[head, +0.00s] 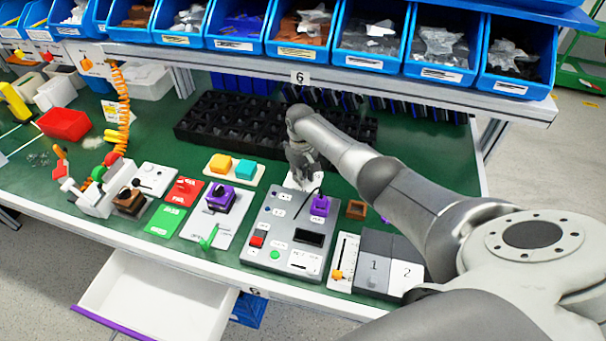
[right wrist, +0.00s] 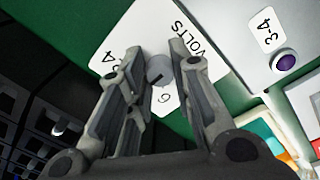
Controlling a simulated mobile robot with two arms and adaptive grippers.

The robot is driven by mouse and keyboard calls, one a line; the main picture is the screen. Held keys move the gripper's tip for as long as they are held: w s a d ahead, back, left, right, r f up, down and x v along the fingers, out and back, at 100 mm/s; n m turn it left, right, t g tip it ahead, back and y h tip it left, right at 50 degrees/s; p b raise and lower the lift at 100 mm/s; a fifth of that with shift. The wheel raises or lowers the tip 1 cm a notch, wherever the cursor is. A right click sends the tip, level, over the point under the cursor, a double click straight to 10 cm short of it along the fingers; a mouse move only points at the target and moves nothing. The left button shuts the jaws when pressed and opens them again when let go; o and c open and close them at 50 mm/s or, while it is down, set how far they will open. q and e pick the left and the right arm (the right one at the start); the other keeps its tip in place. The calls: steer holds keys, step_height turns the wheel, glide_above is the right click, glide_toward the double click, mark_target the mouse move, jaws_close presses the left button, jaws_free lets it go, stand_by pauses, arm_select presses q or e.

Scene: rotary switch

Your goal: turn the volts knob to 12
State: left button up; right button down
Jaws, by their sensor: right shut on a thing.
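The volts knob (right wrist: 157,72) is a small grey round knob with a dark pointer line, on a white plate (right wrist: 116,32) lettered VOLTS. In the right wrist view, a 6 shows below the knob and a figure ending in 4 at left; I cannot read a 12, and the fingers cover parts of the plate. My right gripper (right wrist: 157,60) is shut on the knob, one finger on each side. In the head view my right gripper (head: 303,177) is low over the white plate (head: 291,182), hiding the knob. My left gripper is not in view.
A grey control panel (head: 262,221) with a purple knob (head: 320,206) stands just in front of the plate. A black tray (head: 220,120) lies behind, and blue bins (head: 367,38) line the shelf above. Yellow and teal blocks sit to the left.

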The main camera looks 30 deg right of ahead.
steer(key=c, duration=1.3)
jaws_free()
steer(key=shift+o, duration=0.2)
step_height(320, 180, up, 12)
steer(key=shift+a, duration=0.2)
